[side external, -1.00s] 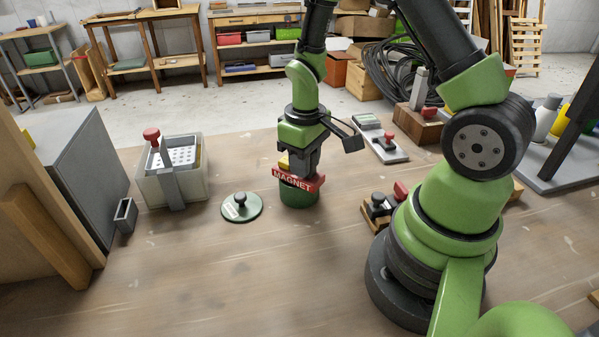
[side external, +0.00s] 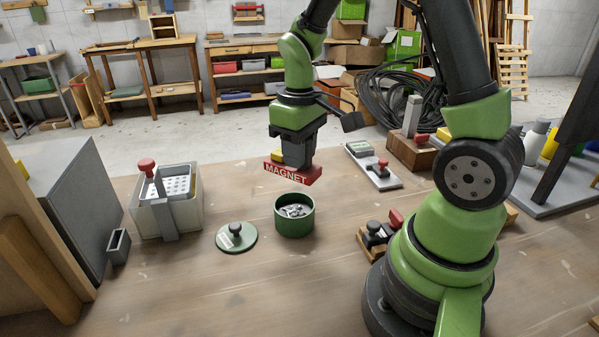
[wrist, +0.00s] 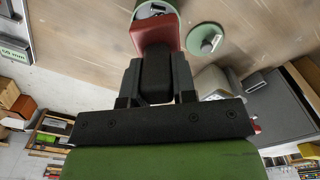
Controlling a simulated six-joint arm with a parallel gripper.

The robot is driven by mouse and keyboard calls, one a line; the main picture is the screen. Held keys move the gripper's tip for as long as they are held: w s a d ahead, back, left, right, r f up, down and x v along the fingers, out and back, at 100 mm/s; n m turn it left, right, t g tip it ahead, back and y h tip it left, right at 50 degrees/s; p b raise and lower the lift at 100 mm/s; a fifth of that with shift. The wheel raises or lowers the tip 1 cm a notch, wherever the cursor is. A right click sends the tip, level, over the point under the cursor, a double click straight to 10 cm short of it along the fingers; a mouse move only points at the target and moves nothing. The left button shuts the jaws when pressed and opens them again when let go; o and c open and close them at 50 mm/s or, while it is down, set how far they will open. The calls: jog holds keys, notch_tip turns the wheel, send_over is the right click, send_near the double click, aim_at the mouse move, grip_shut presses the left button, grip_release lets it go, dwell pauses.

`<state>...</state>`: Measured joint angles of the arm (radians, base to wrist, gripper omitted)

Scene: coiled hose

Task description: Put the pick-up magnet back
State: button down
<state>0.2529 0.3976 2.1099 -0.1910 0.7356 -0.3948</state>
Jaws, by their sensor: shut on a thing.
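The red pick-up magnet (side external: 292,175), lettered MAGNET, is held level in my gripper (side external: 298,158), which is shut on it. A yellow part shows just above the red bar, on its left. The magnet is in the air above the open green tin (side external: 294,236), apart from its rim. The tin has metal pieces inside. In the wrist view the red magnet (wrist: 160,32) is between the fingers (wrist: 156,75) and partly covers the tin (wrist: 152,14). I cannot tell which spot is the magnet's own place.
A green lid (side external: 236,242) lies left of the tin. A pale bin (side external: 180,215) with a perforated tray and red-knobbed lever stands further left, beside a small grey holder (side external: 118,246).

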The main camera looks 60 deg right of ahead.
jog(key=shift+d+r, duration=0.1)
jog(key=shift+r, duration=0.4)
jog(key=s+d+f+m, duration=0.5)
jog(key=s+d+m, duration=0.2)
jog(key=s+m, duration=0.15)
jog(key=f, duration=0.5)
jog(key=shift+s+d+f, duration=0.15)
jog(key=shift+s+d, duration=0.05)
jog(key=shift+f, duration=2.15)
jog(key=shift+f, duration=0.1)
jog(key=c, duration=0.9)
grip_release()
